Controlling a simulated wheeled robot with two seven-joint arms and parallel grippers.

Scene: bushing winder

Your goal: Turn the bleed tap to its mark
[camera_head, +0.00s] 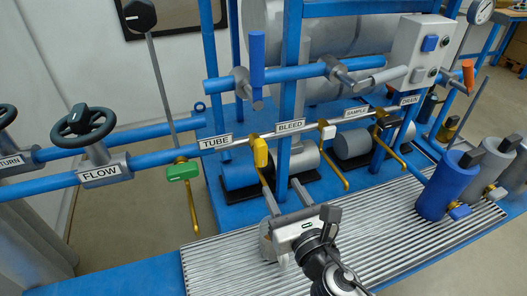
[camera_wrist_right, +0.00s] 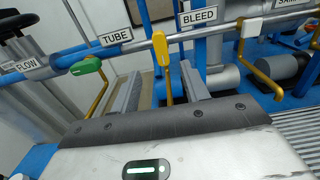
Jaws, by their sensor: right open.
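In the right wrist view the yellow handle (camera_wrist_right: 160,50) shows just beyond the fingers, near the middle. I cannot make out a mark by it. My right gripper (camera_head: 284,190) is open and empty, in front of and below the handle. In the wrist view its fingers (camera_wrist_right: 161,74) stand either side of the spout's line, apart from the handle. My left gripper is not in view.
A green tap handle (camera_head: 182,171) is to the left, and a white one (camera_head: 327,131) to the right. A FLOW handwheel (camera_head: 84,122) is at left.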

